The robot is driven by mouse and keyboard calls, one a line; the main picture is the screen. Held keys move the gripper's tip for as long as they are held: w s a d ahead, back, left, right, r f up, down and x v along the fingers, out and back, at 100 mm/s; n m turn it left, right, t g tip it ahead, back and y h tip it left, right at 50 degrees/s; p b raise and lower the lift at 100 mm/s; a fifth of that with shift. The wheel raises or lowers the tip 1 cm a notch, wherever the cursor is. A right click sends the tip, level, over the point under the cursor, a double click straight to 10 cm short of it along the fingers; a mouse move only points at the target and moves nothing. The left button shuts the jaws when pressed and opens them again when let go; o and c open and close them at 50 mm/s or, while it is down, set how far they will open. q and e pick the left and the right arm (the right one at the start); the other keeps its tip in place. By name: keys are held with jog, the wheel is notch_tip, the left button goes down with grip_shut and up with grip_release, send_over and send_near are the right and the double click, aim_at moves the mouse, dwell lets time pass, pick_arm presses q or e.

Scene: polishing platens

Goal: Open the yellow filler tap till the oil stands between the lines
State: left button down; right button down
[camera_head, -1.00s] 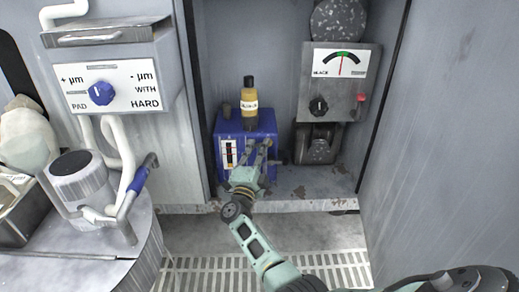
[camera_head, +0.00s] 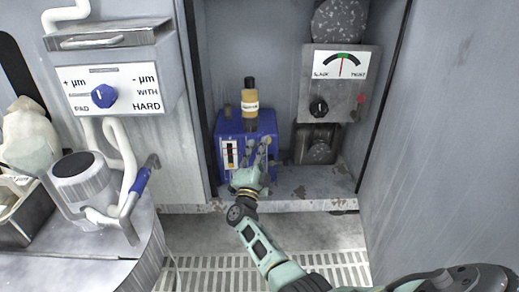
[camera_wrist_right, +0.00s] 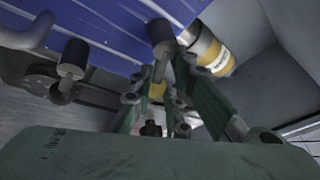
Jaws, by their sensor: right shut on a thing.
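A blue oil box (camera_head: 228,125) stands on the cabinet floor with a yellow bottle (camera_head: 250,108) upright on top. A white gauge plate (camera_head: 230,153) with a dark slot and a red mark is on its front left; the oil level is too small to read. My right gripper (camera_head: 259,152) is at the front right of the box, shut on the yellow filler tap, which the fingers mostly hide. In the right wrist view a bit of the yellow tap (camera_wrist_right: 156,91) shows between the fingers, with the bottle (camera_wrist_right: 212,55) above right. My left gripper is out of view.
A grey box with a needle dial (camera_head: 341,65) and black knob hangs right of the bottle. A panel with a blue knob (camera_head: 103,96) is at left, above a white cylinder (camera_head: 78,172) with a blue-handled lever (camera_head: 141,180).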

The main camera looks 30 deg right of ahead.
jog(key=shift+w+a+r+t, duration=0.2)
jog(key=shift+r+t, duration=0.1)
jog(key=shift+r, duration=0.05)
dwell(0.3)
jog(key=c, duration=1.8)
grip_release()
jog(key=shift+a, duration=0.1)
jog(key=shift+o, duration=0.3)
jog(key=shift+f, duration=0.2)
jog(key=shift+s, duration=0.1)
jog(key=v, duration=1.1)
jog(key=shift+s+a, duration=0.25)
jog(key=shift+f, duration=0.1)
